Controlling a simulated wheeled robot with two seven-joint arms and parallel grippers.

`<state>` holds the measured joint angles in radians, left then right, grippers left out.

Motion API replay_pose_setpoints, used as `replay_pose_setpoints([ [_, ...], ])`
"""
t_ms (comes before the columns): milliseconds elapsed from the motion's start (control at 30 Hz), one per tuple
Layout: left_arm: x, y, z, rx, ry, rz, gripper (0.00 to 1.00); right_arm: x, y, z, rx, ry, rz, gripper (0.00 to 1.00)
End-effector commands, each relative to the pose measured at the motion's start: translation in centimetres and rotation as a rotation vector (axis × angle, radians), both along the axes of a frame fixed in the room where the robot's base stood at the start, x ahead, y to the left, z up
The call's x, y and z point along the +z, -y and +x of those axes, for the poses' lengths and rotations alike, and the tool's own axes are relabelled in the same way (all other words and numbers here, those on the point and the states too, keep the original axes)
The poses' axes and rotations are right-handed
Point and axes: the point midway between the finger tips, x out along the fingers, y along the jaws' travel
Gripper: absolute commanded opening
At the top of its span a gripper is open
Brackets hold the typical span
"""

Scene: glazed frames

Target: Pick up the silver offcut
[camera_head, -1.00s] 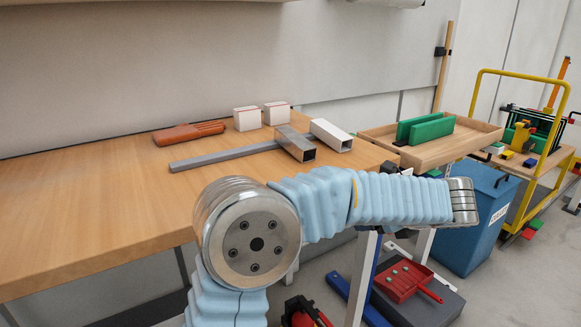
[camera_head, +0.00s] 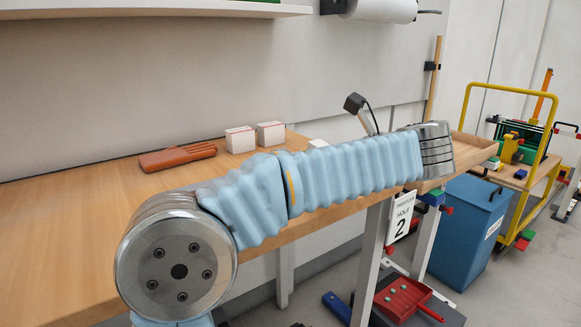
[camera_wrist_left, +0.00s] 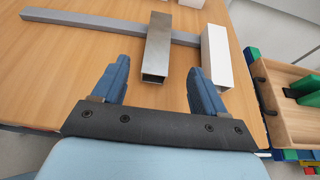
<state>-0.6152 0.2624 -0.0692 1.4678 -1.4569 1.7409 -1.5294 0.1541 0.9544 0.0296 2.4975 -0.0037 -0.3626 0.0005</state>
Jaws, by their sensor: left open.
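The silver offcut (camera_wrist_left: 156,45) is a short, hollow square metal tube. It lies on the wooden workbench (camera_wrist_left: 90,65) in the left wrist view, across a long grey bar (camera_wrist_left: 95,22), with its open end toward my gripper. My left gripper (camera_wrist_left: 159,66) is open and empty. Its two blue fingers point toward the offcut, one on each side of its near end in the picture; I cannot tell the height gap. In the head view my left arm hides the offcut and the gripper fingers. My right gripper is in neither view.
A white offcut (camera_wrist_left: 216,58) lies close to the right of the silver one. A wooden tray (camera_wrist_left: 279,106) with green pieces is further right. A blue bin (camera_head: 468,229) is beyond the bench.

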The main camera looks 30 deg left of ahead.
Motion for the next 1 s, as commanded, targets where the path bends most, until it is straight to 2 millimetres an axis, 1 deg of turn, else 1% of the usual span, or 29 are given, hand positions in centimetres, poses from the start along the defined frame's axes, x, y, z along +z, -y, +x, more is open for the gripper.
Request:
replay_pose_setpoints([
  [33, -0.6, -1.1, 0.4, 0.004, -0.001, 0.001, 0.72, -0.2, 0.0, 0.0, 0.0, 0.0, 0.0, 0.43],
  [100, -1.2, -2.3, 0.9, 0.004, -0.001, 0.001, 0.72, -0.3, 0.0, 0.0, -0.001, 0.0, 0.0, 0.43],
  [200, -1.7, -3.6, 1.4, 0.003, -0.001, 0.0, 0.72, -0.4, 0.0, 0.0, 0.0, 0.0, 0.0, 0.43],
  [367, -2.2, -4.7, 1.9, 0.002, -0.001, 0.0, 0.72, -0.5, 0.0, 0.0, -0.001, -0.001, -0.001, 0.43],
  [567, -4.0, -7.2, 2.5, 0.003, -0.003, 0.001, 0.72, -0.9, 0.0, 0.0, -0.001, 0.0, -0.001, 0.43],
  [633, -4.3, -8.0, 2.9, 0.002, -0.002, 0.001, 0.72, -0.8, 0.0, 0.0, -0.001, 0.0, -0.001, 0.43],
  [767, -4.7, -8.8, 3.3, 0.001, -0.002, 0.0, 0.72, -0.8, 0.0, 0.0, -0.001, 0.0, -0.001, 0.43],
  [967, -4.7, -8.8, 3.3, 0.0, -0.001, -0.001, 0.72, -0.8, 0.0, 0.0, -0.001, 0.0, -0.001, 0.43],
  [1000, -4.7, -8.8, 3.3, 0.0, -0.001, -0.001, 0.66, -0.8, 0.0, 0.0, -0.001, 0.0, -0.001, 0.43],
])
